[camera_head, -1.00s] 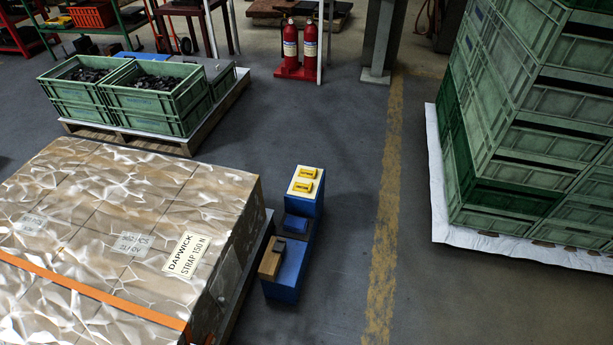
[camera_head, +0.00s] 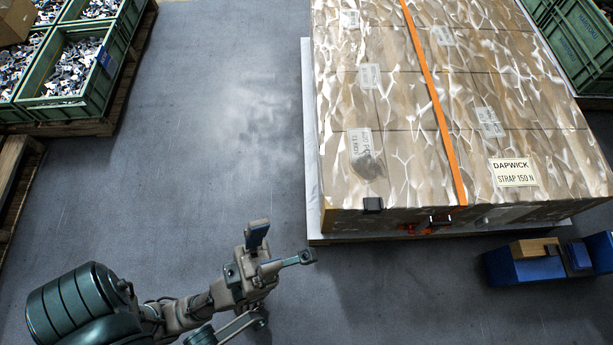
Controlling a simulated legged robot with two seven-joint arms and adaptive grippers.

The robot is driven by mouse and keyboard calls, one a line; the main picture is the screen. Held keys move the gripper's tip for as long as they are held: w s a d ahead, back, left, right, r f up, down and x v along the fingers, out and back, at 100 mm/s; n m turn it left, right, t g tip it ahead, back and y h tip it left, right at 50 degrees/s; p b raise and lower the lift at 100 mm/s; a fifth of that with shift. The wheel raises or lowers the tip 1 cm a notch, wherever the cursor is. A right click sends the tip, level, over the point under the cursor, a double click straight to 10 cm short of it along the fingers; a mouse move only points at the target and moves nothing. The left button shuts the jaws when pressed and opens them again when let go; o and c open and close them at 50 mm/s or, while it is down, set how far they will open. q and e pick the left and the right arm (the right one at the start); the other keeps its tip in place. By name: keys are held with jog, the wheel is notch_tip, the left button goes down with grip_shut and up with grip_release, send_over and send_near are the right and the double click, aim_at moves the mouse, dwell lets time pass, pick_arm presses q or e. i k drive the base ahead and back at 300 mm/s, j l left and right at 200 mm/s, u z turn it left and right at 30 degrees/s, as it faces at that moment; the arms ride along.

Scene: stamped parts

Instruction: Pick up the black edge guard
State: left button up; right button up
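A small black piece (camera_head: 373,205), which looks like the black edge guard, sits on the near top edge of the film-wrapped load (camera_head: 400,140), left of the orange strap (camera_head: 432,90). My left gripper (camera_head: 282,245) is at the lower middle, in front of and to the left of the load's near left corner. Its two fingers are spread apart with nothing between them. It is apart from the load and from the black piece. My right gripper is not in view.
A dark and red item (camera_head: 438,221) is at the load's near side by the strap. A blue stand (camera_head: 520,268) with a tan block is at lower right. Green crates of metal parts (camera_head: 112,72) stand upper left. Grey floor (camera_head: 220,120) between is clear.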

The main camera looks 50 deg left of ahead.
aim_at(373, 206)
jog(key=k+j+u, duration=0.3)
jog(key=i+j+z, duration=0.15)
jog(key=z, duration=0.3)
jog(key=i+j+z, duration=0.25)
jog(key=z, duration=0.2)
jog(key=i+j+z, duration=0.25)
jog(key=z, duration=0.2)
jog(key=j, duration=0.1)
